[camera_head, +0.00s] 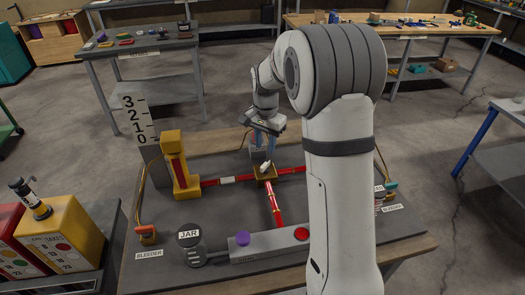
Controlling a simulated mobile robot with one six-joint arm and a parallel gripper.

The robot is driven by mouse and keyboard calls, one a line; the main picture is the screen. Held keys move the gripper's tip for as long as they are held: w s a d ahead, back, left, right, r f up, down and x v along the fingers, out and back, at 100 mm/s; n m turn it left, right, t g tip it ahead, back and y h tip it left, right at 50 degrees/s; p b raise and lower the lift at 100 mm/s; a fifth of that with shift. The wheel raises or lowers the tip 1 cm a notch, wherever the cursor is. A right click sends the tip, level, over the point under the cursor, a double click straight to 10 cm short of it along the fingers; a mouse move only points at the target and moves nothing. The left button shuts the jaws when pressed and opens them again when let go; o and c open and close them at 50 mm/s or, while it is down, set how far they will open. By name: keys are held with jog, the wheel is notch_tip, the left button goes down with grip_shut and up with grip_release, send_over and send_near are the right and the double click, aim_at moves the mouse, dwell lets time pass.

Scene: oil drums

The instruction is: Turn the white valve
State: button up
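The white valve (265,167) is a small white handle on a brass-coloured block (266,177) where red pipes meet on the grey bench (165,232). It looks tilted. My gripper (264,144) is above and slightly behind it in the picture, pointing down. Its two bluish fingers show apart, with a gap between them and nothing visible in it. The fingertips look a little above the valve handle; I cannot tell the exact distance. My arm hides part of the bench's right side.
A yellow upright gauge (178,164) stands left of the valve, by a numbered scale (137,119). Red and yellow drums (62,233) stand at left.

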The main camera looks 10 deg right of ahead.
aim_at(265, 163)
notch_tip(265, 163, down, 7)
jog(key=shift+s+f+p, duration=0.1)
jog(key=shift+p, duration=0.35)
grip_shut()
